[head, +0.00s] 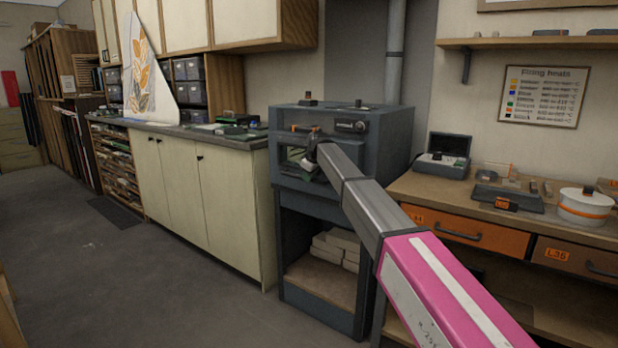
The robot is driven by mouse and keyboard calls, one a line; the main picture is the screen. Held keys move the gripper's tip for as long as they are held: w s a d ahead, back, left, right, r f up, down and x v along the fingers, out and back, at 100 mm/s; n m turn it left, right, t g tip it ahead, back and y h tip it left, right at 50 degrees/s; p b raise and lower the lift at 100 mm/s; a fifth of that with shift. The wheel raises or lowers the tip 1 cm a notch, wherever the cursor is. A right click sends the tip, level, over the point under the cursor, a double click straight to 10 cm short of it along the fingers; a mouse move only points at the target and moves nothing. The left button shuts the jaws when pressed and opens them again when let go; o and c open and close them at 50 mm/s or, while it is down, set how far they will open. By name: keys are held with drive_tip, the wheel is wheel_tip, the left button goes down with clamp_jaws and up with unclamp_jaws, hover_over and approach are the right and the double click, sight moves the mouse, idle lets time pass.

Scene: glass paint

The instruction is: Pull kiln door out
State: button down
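The kiln (375,140) is a blue-grey box on a dark stand, in the middle of the head view. Its door (284,172) is on the front face, below a control panel with a dial. An orange-marked bar (303,128) shows at the top of the front. My gripper (308,165) is at the kiln's front, by the door's upper part. My arm runs from there to the lower right and covers the right part of the front. The fingers are small and dark, and I cannot tell whether they touch the door or are open.
A cream cabinet with a counter (190,131) stands left of the kiln. A wooden bench with orange drawers (455,228) stands to the right, bearing a white pot (584,207). Pale bricks (337,247) lie in the stand below. The grey floor (130,270) at left is clear.

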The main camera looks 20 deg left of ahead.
drive_tip(key=shift+s, duration=0.1)
drive_tip(key=s+a, duration=0.3)
drive_tip(key=s, duration=1)
drive_tip(key=s+a, duration=0.4)
drive_tip(key=s, duration=0.9)
drive_tip(key=s+a, duration=0.3)
drive_tip(key=s, duration=1)
drive_tip(key=shift+a, duration=0.3)
drive_tip(key=shift+s, duration=0.1)
drive_tip(key=c, duration=1.1)
unclamp_jaws()
drive_tip(key=shift+o, duration=0.2)
drive_tip(key=v, duration=1)
drive_tip(key=shift+r, duration=0.35)
drive_tip(key=shift+s+d, duration=0.1)
drive_tip(key=shift+d, duration=0.1)
